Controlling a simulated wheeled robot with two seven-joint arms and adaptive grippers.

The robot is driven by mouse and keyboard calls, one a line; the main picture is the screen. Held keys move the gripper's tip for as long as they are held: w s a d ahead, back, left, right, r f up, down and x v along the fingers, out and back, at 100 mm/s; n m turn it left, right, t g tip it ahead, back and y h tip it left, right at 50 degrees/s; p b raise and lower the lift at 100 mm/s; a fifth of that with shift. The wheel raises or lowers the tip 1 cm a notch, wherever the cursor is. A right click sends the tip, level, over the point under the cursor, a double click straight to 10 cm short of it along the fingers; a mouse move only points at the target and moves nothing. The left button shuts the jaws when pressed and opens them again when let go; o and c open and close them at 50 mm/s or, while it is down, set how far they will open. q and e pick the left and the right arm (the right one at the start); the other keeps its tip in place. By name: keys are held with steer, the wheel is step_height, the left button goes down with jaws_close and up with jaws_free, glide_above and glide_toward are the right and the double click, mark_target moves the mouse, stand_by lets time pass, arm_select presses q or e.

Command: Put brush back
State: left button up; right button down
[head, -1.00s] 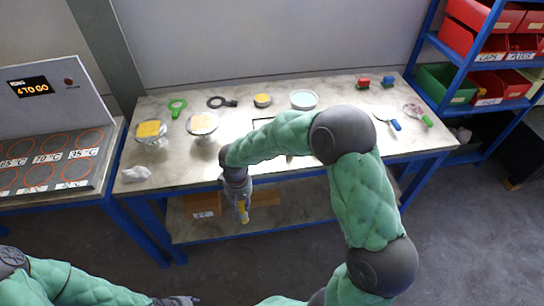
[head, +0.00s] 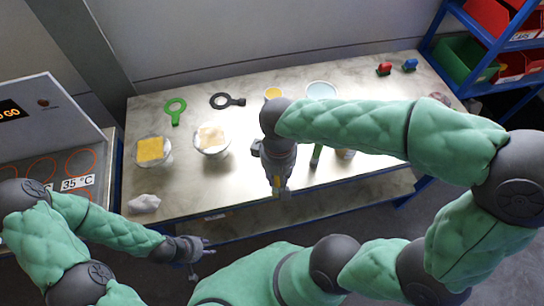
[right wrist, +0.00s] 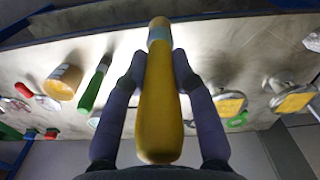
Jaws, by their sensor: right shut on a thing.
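The brush with a yellow handle (right wrist: 160,115) is held between both fingers of my right gripper (right wrist: 158,75) in the right wrist view. A pale band and a tan end show at its far end. In the head view my right gripper (head: 278,183) hangs over the table's front edge, with a bit of yellow at its tip; the rest of the brush is hidden. A tan cup (right wrist: 62,82) stands on the table beside a green-handled tool (right wrist: 93,88); the cup is partly hidden behind my arm in the head view (head: 345,154). My left gripper (head: 200,256) is open and empty, in front of the table.
On the table (head: 235,185) are two flanged vessels with a yellow (head: 150,150) and a pale top (head: 212,138), a green ring tool (head: 174,108), a black ring tool (head: 224,100), a pale blue dish (head: 321,90) and a white lump (head: 144,203). Shelves with bins (head: 470,62) stand right.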

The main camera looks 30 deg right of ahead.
steer(key=w+d+f+b, duration=0.3)
steer(key=w+d+f, duration=0.3)
steer(key=w+f, duration=0.5)
steer(key=shift+w+d+f, duration=0.15)
steer(key=shift+w+f, duration=0.05)
steer(key=shift+f, duration=0.65)
steer(key=shift+f, duration=0.15)
steer(key=c, duration=1)
jaws_free()
